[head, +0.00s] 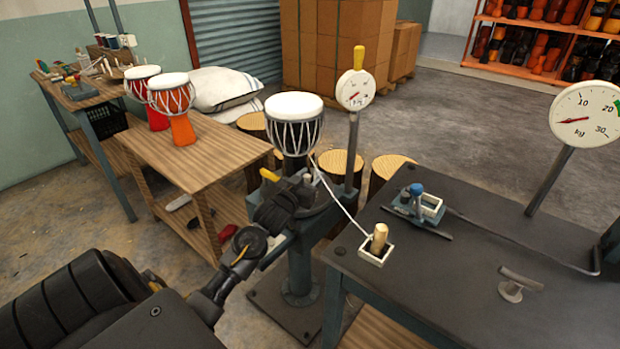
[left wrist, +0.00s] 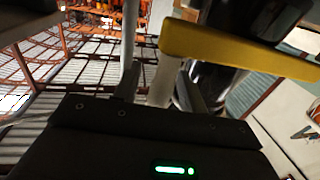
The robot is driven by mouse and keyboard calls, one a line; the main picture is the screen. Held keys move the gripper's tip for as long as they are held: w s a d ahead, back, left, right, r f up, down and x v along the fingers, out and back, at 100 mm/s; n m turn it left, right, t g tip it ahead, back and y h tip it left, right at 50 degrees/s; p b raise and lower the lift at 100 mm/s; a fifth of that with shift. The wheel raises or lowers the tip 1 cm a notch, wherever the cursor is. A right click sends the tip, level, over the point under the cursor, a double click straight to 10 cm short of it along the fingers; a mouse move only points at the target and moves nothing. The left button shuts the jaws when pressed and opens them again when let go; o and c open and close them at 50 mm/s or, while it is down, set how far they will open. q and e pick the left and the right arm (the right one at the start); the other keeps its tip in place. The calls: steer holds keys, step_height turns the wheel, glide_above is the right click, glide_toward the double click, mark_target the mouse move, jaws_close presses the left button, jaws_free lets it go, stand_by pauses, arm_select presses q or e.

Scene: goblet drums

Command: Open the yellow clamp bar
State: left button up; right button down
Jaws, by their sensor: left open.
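The yellow clamp bar shows in the left wrist view (left wrist: 240,56) as a flat bar slanting across the upper right, close to my fingers. In the head view only a small yellow end (head: 269,175) shows, left of my gripper; the rest is hidden behind it. My left gripper (head: 302,186) is at the drum stand, just below the white-headed drum (head: 293,135). Its jaws are open, and in the left wrist view its fingers (left wrist: 160,88) straddle a pale post-like part. I cannot tell whether they touch the bar. My right gripper is not in view.
A dark workbench (head: 450,290) at right holds a rope-tied wooden peg (head: 379,240), a blue-knobbed fixture (head: 417,203) and a dial gauge (head: 586,115). Another gauge (head: 355,90) stands right of the drum. A wooden table (head: 210,155) with two drums is at left.

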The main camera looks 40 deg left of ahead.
arm_select(q)
jaws_close()
stand_by(0.3)
